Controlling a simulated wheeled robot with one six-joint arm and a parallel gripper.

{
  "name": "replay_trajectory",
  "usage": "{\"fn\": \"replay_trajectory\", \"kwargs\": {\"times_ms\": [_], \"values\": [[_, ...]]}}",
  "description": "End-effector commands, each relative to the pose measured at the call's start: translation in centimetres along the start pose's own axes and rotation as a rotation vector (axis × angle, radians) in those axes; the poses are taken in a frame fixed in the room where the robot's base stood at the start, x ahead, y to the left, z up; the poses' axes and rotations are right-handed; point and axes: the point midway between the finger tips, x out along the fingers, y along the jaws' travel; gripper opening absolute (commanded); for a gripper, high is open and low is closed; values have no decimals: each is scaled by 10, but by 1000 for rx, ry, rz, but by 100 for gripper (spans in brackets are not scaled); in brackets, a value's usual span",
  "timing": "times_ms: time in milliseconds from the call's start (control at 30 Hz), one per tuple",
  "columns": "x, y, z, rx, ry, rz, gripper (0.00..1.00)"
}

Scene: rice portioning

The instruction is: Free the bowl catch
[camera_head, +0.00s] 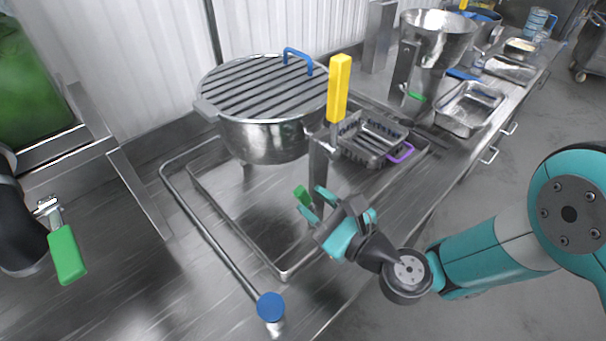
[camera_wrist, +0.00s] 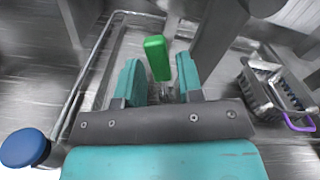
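A green-handled lever (camera_head: 302,196) sits low beside a metal post (camera_head: 318,165) topped by a yellow handle (camera_head: 339,88). It looks like the bowl catch, but I cannot be sure. The lever also shows in the wrist view (camera_wrist: 157,55), standing up with a gap to each finger. My gripper (camera_head: 317,210) is at the lever; in the wrist view my gripper (camera_wrist: 158,82) has its two teal fingers apart on either side of it, not visibly touching. The large steel bowl (camera_head: 265,142) under a slatted lid (camera_head: 258,88) stands behind, left of the post.
A rail frame with a blue knob (camera_head: 270,306) runs around a shallow tray (camera_head: 215,200). A metal basket with a purple handle (camera_head: 401,153) is right of the post. A hopper (camera_head: 438,38) and an empty pan (camera_head: 466,108) stand farther back. Another green handle (camera_head: 66,255) hangs at left.

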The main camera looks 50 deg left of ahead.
Motion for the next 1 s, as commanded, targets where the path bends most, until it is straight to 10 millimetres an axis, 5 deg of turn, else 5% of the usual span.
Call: {"fn": "replay_trajectory", "kwargs": {"times_ms": [400,733,867,1000], "values": [[29,3,1,-2,0,2,34],[32,2,0,0,0,0,34],[32,2,0,0,1,0,4],[32,3,0,0,0,0,0]]}}
